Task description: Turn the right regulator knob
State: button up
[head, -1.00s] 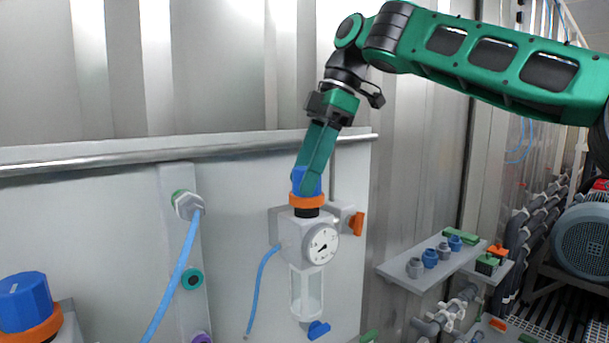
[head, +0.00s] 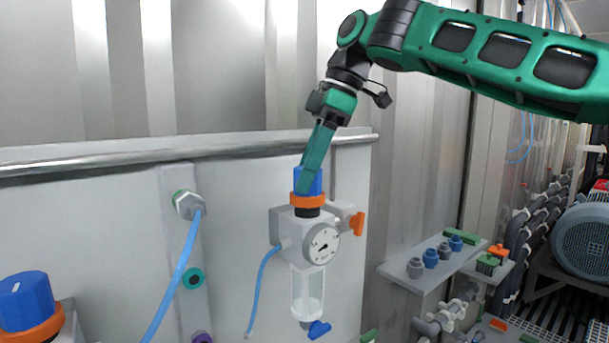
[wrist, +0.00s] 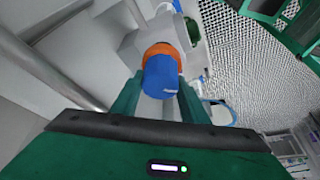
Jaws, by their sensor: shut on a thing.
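The right regulator is a grey block with a round dial gauge (head: 323,246), an orange ring (head: 307,199) and a blue knob (head: 309,181) on top. A clear bowl (head: 307,292) hangs below the block. My gripper (head: 310,183) reaches down from above, tilted, with its green fingers shut on the blue knob. In the wrist view the blue knob (wrist: 161,76) sits between the two fingers (wrist: 160,98), with the orange ring (wrist: 158,50) beyond it. The near finger hides part of the knob in the head view.
Another blue knob (head: 25,300) with an orange ring is at the lower left. A metal rail (head: 180,155) runs along the panel top behind my gripper. A blue hose (head: 175,275) hangs left of the regulator. A shelf (head: 415,280) with several fittings is at the right.

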jog(key=m, duration=0.2)
jog(key=m+t, duration=0.2)
jog(key=m, duration=0.1)
jog(key=shift+w+d+r+m, duration=0.1)
jog(key=shift+w+m, duration=0.2)
jog(key=m+t, duration=0.1)
jog(key=m, duration=0.1)
jog(key=m+h, duration=0.1)
jog(key=m, duration=0.2)
jog(key=shift+t+h, duration=0.3)
jog(key=shift+t, duration=0.1)
jog(key=m, duration=0.2)
jog(key=shift+a+m+h, duration=0.25)
jog(key=shift+m+h, duration=0.05)
jog(key=shift+h, duration=0.1)
jog(key=shift+w+r+m+t+h, duration=0.15)
jog(key=shift+m+t+h, duration=0.35)
jog(key=shift+m, duration=1.1)
jog(key=shift+s+f+m+h, duration=0.15)
jog(key=shift+m+h, duration=0.25)
jog(key=shift+m, duration=0.5)
jog(key=shift+s+f+m+h, duration=0.15)
jog(key=shift+m+h, duration=0.25)
jog(key=shift+m, duration=0.5)
jog(key=shift+s, duration=0.1)
